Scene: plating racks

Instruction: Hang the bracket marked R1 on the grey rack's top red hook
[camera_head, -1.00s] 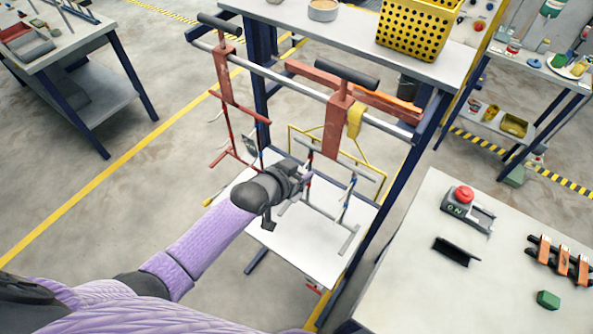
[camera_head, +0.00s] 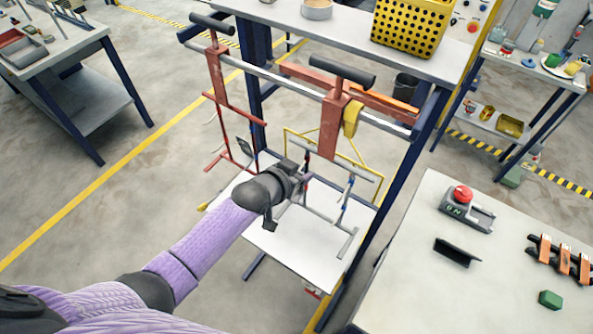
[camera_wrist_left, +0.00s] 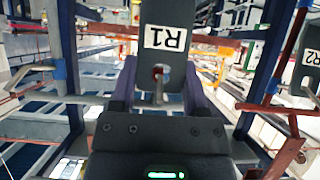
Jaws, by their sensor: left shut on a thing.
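The dark grey bracket marked R1 (camera_wrist_left: 165,45) fills the upper middle of the left wrist view, its label upside down. My left gripper (camera_wrist_left: 157,97) is shut on it. Red shows in the bracket's slot, and a pale rod shows at the slot and below it; I cannot tell whether the rod passes through. In the head view my left gripper (camera_head: 298,182) is at the upper left side of the grey rack (camera_head: 345,165), close to its top bar, and hides most of the bracket and the top red hook. My right gripper is not in view.
A red rack (camera_head: 226,112) hangs to the left, with a dark plate (camera_head: 244,147) on it. A bracket marked R2 (camera_wrist_left: 313,57) shows at the right of the wrist view. A yellow frame (camera_head: 290,142) stands behind the grey rack. A white shelf (camera_head: 290,245) lies below.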

